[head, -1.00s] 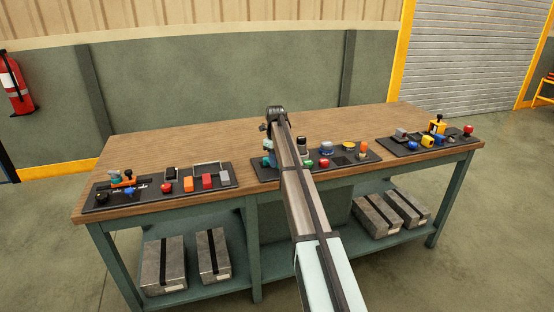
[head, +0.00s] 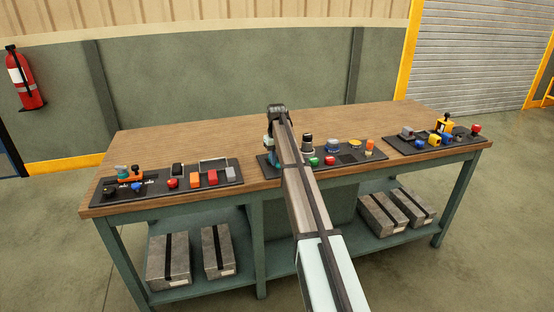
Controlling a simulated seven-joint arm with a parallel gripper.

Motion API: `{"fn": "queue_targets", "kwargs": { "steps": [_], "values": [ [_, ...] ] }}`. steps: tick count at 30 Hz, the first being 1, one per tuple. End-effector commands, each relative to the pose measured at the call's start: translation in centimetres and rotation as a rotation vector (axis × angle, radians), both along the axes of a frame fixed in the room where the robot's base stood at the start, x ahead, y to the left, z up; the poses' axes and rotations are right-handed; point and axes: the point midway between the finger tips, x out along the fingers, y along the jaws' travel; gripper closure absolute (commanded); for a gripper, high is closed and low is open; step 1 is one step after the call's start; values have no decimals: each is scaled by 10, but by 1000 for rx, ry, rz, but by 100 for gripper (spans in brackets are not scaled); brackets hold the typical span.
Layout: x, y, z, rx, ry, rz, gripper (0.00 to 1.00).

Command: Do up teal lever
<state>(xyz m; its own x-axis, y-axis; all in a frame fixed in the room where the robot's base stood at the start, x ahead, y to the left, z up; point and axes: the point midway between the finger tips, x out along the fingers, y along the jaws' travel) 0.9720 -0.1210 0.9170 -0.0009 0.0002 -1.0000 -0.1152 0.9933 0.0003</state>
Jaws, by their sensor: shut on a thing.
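The teal lever (head: 268,144) stands at the left end of the middle black panel (head: 335,163), just left of my forearm. Only a small teal part of it shows; my arm covers the rest. My gripper (head: 270,134) is at the end of my arm, over that end of the panel. It is shut on the teal lever, but its fingertips are small and mostly hidden. The lever's exact angle cannot be told.
The left panel (head: 160,189) and right panel (head: 412,149) carry other controls. The table's back (head: 200,139) is clear.

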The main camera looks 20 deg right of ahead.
Motion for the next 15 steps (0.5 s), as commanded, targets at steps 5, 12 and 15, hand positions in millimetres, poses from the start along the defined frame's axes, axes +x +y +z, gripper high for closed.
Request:
{"fn": "queue_targets", "kwargs": {
  "steps": [5,12,15],
  "values": [
    [2,0,1,0,-4,1,100],
    [2,0,1,0,-3,2,66],
    [1,0,0,0,-2,2,56]
  ]
}}
